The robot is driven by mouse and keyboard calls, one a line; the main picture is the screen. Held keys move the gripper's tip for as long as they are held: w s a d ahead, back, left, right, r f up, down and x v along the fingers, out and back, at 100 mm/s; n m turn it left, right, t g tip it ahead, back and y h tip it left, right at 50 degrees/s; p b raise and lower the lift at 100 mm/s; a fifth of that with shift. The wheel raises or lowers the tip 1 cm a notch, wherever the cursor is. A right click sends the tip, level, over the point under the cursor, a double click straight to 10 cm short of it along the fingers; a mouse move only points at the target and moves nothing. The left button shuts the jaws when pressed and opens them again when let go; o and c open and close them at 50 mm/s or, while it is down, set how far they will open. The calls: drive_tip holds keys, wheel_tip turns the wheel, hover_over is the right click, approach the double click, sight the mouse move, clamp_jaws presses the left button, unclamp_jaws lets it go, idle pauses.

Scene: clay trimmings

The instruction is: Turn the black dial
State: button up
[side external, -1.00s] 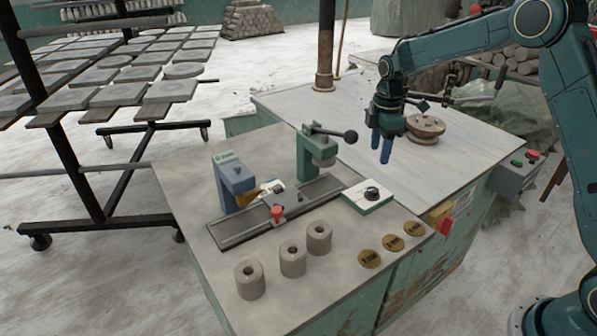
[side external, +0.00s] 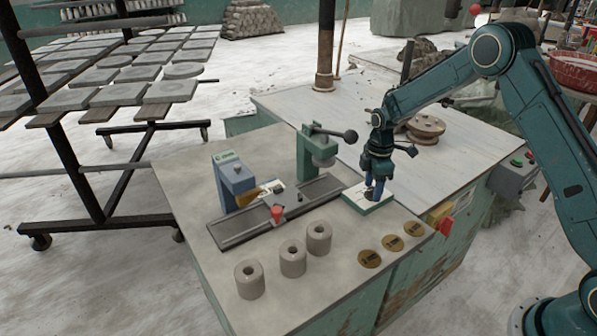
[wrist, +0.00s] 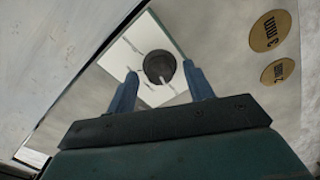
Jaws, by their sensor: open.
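The black dial (wrist: 160,67) sits on a white-topped box with a green side (side external: 362,208). My gripper (wrist: 160,82) is open, with one blue finger on each side of the dial. In the side view my gripper (side external: 373,193) points down over the box and hides most of the dial. I cannot tell whether the fingers touch the dial.
A green press with a lever (side external: 318,150) stands left of the box, beside a dark rail (side external: 270,212). Several brass discs (side external: 392,242) lie in front, and grey clay cylinders (side external: 293,258) stand at front left. A wooden wheel (side external: 426,127) rests behind. The pale tabletop behind is mostly clear.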

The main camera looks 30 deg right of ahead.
drive_tip(key=shift+f, duration=0.15)
drive_tip(key=c, duration=1)
